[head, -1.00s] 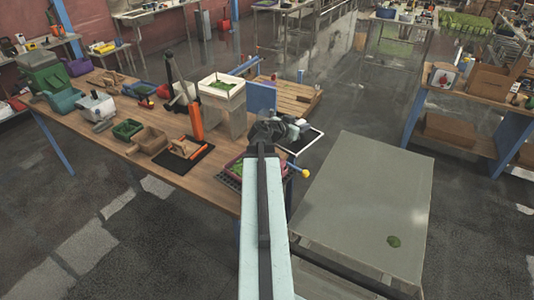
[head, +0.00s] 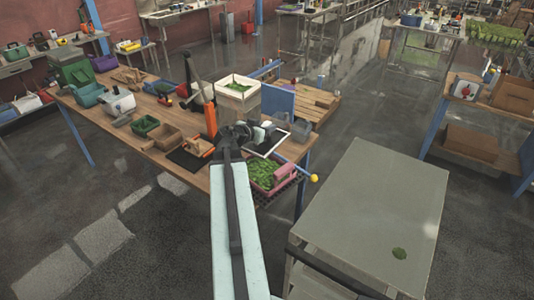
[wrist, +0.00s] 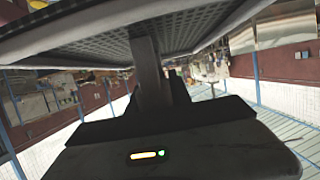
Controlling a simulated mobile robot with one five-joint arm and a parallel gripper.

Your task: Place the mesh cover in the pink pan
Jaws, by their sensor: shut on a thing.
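My gripper (head: 248,130) is shut on the mesh cover (head: 281,142), a dark panel with a white frame, above the right end of the wooden table. In the wrist view the mesh cover (wrist: 95,45) fills the top, with its perforated face and pale rim close to the gripper (wrist: 150,70). The pink pan (head: 286,178) sits at the table's front right corner, full of green leafy stuff. The cover is above and behind the pan in the picture, apart from it. My arm hides the pan's left side.
A yellow-knobbed lever (head: 314,178) juts out right of the pan. A grey table (head: 375,210) stands at the right, mostly bare.

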